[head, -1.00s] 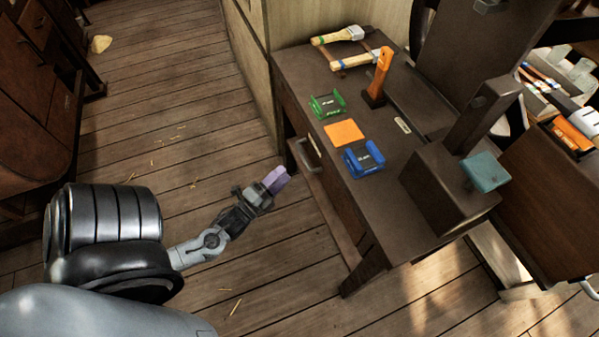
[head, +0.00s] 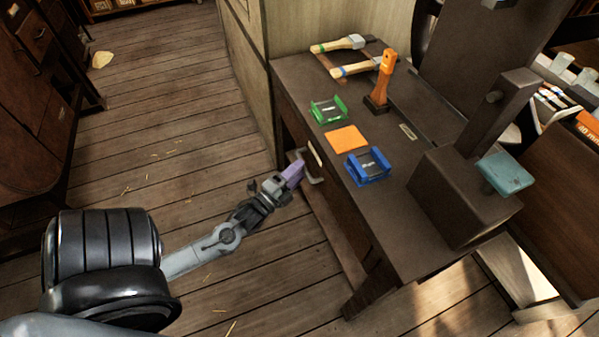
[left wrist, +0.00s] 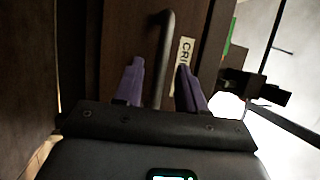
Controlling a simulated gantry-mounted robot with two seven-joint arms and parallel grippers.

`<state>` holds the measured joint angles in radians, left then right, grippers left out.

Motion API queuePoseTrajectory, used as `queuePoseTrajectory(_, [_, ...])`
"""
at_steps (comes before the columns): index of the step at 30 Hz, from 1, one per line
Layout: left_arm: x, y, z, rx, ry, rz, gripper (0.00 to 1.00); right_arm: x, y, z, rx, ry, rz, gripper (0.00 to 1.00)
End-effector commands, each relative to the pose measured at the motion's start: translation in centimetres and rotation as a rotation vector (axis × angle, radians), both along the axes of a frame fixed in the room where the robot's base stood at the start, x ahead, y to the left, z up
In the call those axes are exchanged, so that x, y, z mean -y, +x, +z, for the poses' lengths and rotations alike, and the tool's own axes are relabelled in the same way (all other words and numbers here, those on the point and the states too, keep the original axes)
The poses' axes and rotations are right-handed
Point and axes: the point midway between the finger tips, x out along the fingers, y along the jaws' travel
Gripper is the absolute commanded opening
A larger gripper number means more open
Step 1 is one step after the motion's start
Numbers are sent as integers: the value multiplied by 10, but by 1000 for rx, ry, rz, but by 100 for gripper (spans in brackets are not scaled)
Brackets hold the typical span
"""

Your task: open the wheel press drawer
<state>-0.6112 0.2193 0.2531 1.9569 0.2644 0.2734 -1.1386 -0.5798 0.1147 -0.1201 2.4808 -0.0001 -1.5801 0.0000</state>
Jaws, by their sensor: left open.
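My left gripper (head: 295,172) is at the handle, with purple fingers. In the left wrist view my left gripper (left wrist: 158,85) is open, and the dark handle (left wrist: 162,60) shows between its two fingers, apart from both. A white label (left wrist: 184,62) with black letters is on the drawer front beside it. My right gripper is not in view.
On the table top are a green bracket (head: 327,109), an orange plate (head: 346,138), a blue bracket (head: 367,166), an upright orange-handled tool (head: 383,80) and two hammers. The press body (head: 463,195) stands at the right. The wooden floor (head: 190,150) left of the table is mostly clear.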

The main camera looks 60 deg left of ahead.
Motion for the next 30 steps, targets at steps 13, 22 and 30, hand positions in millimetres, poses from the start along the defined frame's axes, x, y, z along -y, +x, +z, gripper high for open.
queuePoseTrajectory(13, [-3,10,2,-1,0,0,40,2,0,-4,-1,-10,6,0])
queuePoseTrajectory(22, [-3,10,2,0,0,0,0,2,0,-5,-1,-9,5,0])
queuePoseTrajectory(30, [-3,10,2,0,0,0,0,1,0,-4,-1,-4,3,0])
